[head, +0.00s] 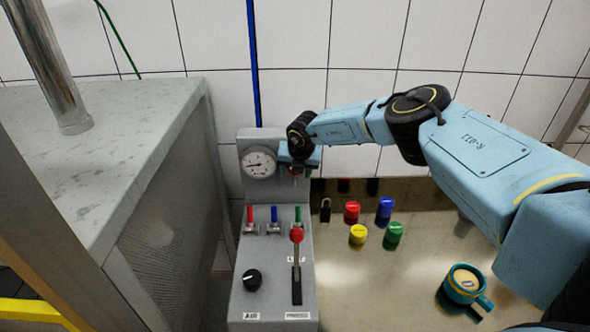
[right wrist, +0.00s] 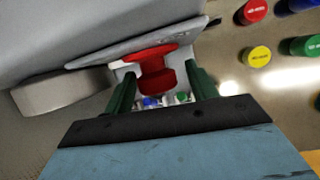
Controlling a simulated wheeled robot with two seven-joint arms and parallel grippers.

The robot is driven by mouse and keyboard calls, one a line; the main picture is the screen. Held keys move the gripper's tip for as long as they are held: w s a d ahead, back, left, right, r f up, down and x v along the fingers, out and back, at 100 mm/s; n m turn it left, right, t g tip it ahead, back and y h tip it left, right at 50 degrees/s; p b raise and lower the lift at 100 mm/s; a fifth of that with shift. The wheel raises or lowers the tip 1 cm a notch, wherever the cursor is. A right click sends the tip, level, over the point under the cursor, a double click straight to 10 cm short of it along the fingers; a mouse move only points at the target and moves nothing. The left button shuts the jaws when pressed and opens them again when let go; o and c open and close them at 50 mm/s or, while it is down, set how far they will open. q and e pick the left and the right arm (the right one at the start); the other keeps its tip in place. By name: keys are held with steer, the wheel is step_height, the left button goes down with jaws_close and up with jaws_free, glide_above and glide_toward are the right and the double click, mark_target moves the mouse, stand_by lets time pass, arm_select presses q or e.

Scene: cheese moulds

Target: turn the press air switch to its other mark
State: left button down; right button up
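The press air switch is a black round knob (head: 252,280) on the sloping face of the grey press panel (head: 272,250), above a label reading AIR. A light mark shows on the knob. My right gripper (head: 298,163) is at the upright upper part of the panel, beside the gauge, well above the knob. In the right wrist view its two green fingers (right wrist: 160,74) stand apart, with a red mushroom button (right wrist: 150,58) between them. A gap shows beside the button, so the gripper looks open. My left gripper is not in view.
A pressure gauge (head: 259,163) is left of my right gripper. Red, blue and green small valves and a red-tipped lever (head: 297,237) stand on the panel. Right of it, a red cap (head: 351,212), other coloured caps, a padlock (head: 325,209) and a teal mug (head: 465,285) are on the table.

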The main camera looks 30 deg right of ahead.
steer(key=shift+r, duration=0.15)
steer(key=shift+s+a+r, duration=0.1)
steer(key=shift+s+r, duration=0.05)
steer(key=shift+r, duration=0.4)
steer(key=b+v, duration=0.2)
steer(key=v, duration=1)
